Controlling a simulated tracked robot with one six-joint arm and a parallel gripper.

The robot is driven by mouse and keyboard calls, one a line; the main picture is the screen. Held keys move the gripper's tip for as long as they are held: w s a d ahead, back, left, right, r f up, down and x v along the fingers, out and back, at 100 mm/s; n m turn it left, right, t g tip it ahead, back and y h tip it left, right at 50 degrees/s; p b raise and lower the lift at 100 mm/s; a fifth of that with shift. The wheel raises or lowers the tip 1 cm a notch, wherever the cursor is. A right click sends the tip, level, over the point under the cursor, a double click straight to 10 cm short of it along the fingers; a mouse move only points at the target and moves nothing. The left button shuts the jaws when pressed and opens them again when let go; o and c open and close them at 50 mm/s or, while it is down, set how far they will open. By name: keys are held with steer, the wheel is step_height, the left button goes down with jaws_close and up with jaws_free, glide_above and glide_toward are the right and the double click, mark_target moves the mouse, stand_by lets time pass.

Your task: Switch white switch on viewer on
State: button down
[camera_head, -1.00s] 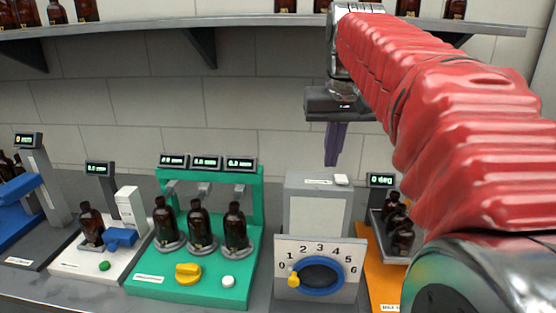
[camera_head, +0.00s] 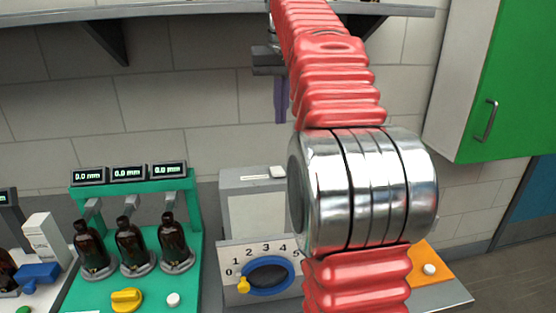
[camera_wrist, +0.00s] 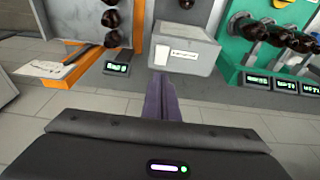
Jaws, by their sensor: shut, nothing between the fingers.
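The viewer (camera_head: 236,186) is a grey box with a pale front, standing behind a numbered dial panel. Its small white switch (camera_head: 277,172) sits on the top at the right end. In the wrist view the viewer (camera_wrist: 200,62) shows from above, with the white switch (camera_wrist: 161,55) beside a label. My gripper (camera_head: 280,120) hangs above the viewer with its purple fingers pointing down, apart from the switch. In the wrist view my fingers (camera_wrist: 160,78) are together and empty, their tips just below the switch in the picture. The viewer's right side is hidden by my arm.
The dial panel (camera_head: 228,292) has a blue ring and yellow pointer. A green stand (camera_head: 200,215) with several amber bottles is left of the viewer. An orange base (camera_head: 425,258) is at right. A shelf (camera_head: 200,15) runs above, and a green cabinet (camera_head: 510,90) hangs at right.

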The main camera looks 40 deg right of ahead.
glide_above(279, 171)
steer(key=f, duration=1.2)
steer(key=shift+s+a, duration=0.2)
steer(key=shift+s, duration=0.15)
steer(key=shift+s+f, duration=0.1)
steer(key=shift+f, duration=0.65)
